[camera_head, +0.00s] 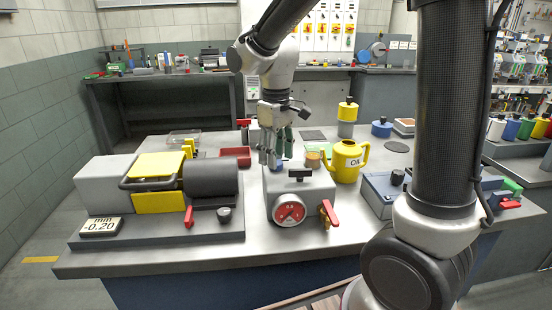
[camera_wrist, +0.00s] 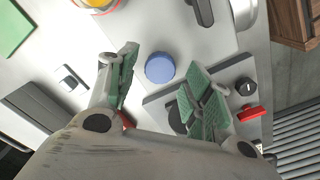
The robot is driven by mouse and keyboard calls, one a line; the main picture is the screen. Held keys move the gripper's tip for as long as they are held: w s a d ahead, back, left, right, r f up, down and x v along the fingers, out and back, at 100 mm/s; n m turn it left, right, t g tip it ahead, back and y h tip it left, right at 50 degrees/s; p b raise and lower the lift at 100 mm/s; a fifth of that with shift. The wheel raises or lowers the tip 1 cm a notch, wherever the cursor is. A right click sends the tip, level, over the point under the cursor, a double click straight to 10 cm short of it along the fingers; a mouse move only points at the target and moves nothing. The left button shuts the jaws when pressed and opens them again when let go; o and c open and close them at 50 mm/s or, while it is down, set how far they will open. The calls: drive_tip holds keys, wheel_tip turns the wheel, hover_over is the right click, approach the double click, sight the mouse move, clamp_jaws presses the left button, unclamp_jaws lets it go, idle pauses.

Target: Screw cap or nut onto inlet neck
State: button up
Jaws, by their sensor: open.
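A round blue cap (camera_wrist: 160,68) shows between my open fingers in the wrist view. In the head view, a small blue patch (camera_head: 286,163) shows beside my fingertips at the back of the grey pump block (camera_head: 312,197). My gripper (camera_head: 272,160) is above that back edge, pointing down. In the wrist view my gripper (camera_wrist: 160,64) has green finger pads well apart, with nothing between them in contact. The block bears a red dial gauge (camera_head: 289,209), a black T-handle (camera_head: 300,175) and a red-lever valve (camera_head: 330,214). I cannot make out an inlet neck or its thread.
A machine with a black cylinder (camera_head: 211,178) stands left of the block. A yellow can (camera_head: 347,161) and an amber-coloured cup (camera_head: 315,155) are to the right. A red tray (camera_head: 235,156) lies behind. A blue-grey box (camera_head: 383,190) is further right. Bare bench shows in front.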

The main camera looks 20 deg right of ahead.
drive_tip(key=shift+r, duration=1.4)
drive_tip(key=shift+f, duration=0.25)
drive_tip(key=shift+f, duration=2.15)
